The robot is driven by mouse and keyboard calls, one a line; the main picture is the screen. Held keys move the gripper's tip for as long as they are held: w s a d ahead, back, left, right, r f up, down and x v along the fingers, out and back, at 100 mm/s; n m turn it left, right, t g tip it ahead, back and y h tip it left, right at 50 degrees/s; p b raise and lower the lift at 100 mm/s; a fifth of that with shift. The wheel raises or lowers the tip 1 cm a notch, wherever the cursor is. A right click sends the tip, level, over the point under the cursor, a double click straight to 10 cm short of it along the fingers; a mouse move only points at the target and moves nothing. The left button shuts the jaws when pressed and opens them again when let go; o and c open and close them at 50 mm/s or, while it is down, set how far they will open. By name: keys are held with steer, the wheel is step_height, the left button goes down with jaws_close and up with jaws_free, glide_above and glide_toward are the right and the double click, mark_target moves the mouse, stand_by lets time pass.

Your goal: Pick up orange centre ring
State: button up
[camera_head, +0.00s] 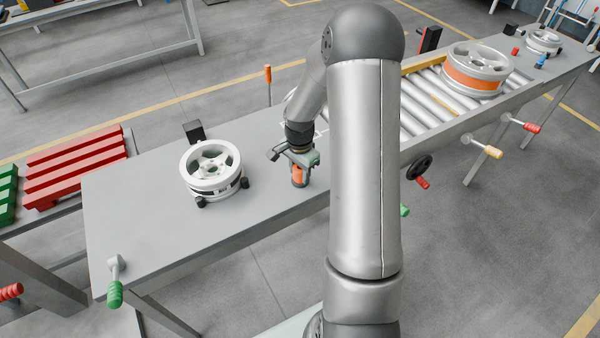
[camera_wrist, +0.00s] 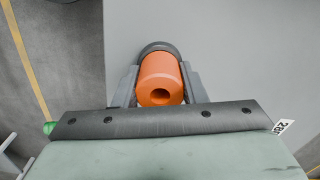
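The orange centre ring (camera_head: 298,174) is a small orange cylinder with a round hole in its end face. It stands on the grey table, with a dark round base under it, near the front edge. My gripper (camera_head: 299,168) is directly above it, pointing down. In the wrist view the ring (camera_wrist: 160,80) sits between the two fingers of my gripper (camera_wrist: 161,85), one on each side. No clear gap shows between fingers and ring, but I cannot tell whether they press on it. A dark rounded edge shows behind the ring.
A white wheel (camera_head: 212,168) rests on dark supports on the table to the left, with a black block (camera_head: 193,131) behind it. A roller conveyor (camera_head: 425,100) and an orange-banded wheel (camera_head: 475,70) lie to the right. An orange-handled post (camera_head: 268,82) rises at the table's back edge.

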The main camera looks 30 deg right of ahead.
steer(key=shift+r, duration=0.15)
steer(key=shift+r, duration=0.25)
step_height(320, 180, up, 2)
steer(key=shift+r+b, duration=0.2)
steer(key=shift+b, duration=0.65)
steer(key=s+a+r+b, duration=0.2)
steer(key=s+r, duration=0.7)
steer(key=s, duration=0.5)
steer(key=shift+r+b, duration=0.35)
steer(key=shift+r, duration=0.05)
